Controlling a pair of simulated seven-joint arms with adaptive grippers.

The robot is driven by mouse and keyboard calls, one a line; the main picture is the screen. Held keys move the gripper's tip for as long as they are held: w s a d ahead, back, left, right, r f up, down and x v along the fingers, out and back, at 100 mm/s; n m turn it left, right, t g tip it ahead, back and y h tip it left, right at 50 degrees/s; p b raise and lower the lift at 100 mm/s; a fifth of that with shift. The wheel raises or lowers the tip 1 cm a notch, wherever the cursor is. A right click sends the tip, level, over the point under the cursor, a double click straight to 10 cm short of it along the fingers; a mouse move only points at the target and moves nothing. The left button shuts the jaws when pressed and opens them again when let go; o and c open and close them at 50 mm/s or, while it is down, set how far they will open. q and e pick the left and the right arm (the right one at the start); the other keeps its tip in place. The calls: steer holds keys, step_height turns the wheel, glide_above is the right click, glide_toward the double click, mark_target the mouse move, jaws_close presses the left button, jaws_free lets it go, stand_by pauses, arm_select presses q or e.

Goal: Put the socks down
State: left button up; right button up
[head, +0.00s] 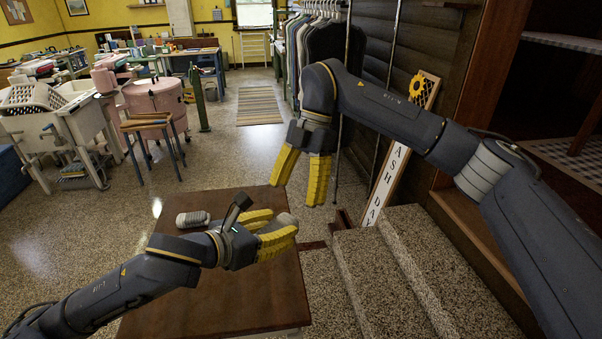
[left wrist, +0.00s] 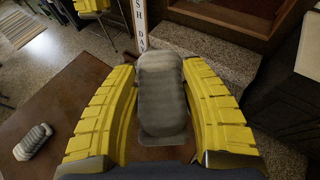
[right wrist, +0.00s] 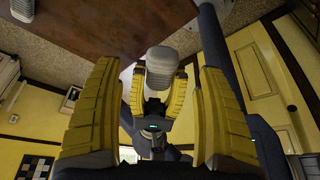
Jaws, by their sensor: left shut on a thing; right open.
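A grey rolled sock (left wrist: 162,95) sits between the yellow fingers of my left gripper (head: 272,232), which is shut on it. In the head view, only the tip of this sock (head: 287,219) shows past the fingers. It is over the brown table; any gap to the top is hard to judge. A second grey sock (head: 192,219) lies on the table to the left of that gripper, and also shows in the left wrist view (left wrist: 33,141). My right gripper (head: 303,180) is open and empty, with its fingers pointing down beyond the table's far right corner.
The brown table (head: 215,300) has bare top at its front and far side. Speckled steps (head: 375,265) rise close on its right. A white lettered sign (head: 392,180) leans by the steps. A pink tub washer (head: 152,98) stands at the back left.

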mark_target(290, 212)
steer(key=shift+x, duration=3.25)
steer(key=shift+a, duration=0.1)
arm_select(q)
steer(key=shift+d, duration=0.1)
arm_select(e)
steer(key=c, duration=1.3)
arm_select(q)
steer(key=o, duration=1.2)
